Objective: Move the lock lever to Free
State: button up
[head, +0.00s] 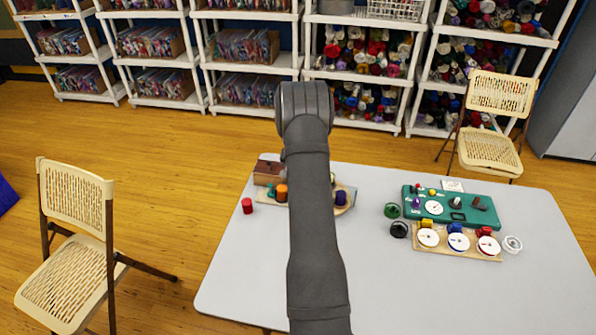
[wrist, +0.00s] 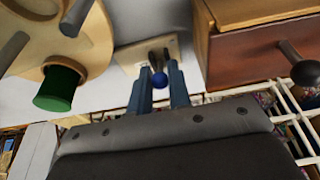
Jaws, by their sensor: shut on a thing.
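The lock lever shows in the wrist view as a short dark stem on a small pale plate (wrist: 133,60), ending in a blue ball knob (wrist: 159,80). My gripper (wrist: 160,72) has its two blue-grey fingers on either side of the knob and is shut on the lever. No lettering on the plate can be read, so I cannot tell which position the lever is in. In the head view my own arm covers the middle of the table, and neither the gripper nor the lever shows there.
In the wrist view, a brown wooden box (wrist: 262,50) with a dark knob stands close on the right. A pale wooden disc (wrist: 93,50) with grey pegs and a green cylinder (wrist: 57,90) is on the left. A teal board (head: 410,191) lies right on the grey table (head: 400,290).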

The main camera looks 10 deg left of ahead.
jog(key=shift+w+r, duration=0.25)
jog(key=shift+w, duration=0.45)
jog(key=shift+c, duration=0.2)
jog(key=shift+o, duration=0.2)
jog(key=shift+w, duration=0.15)
jog(key=shift+w+r, duration=0.1)
jog(key=shift+w, duration=0.6)
jog(key=shift+c, duration=0.2)
jog(key=shift+w+f, duration=0.2)
jog(key=shift+w, duration=0.5)
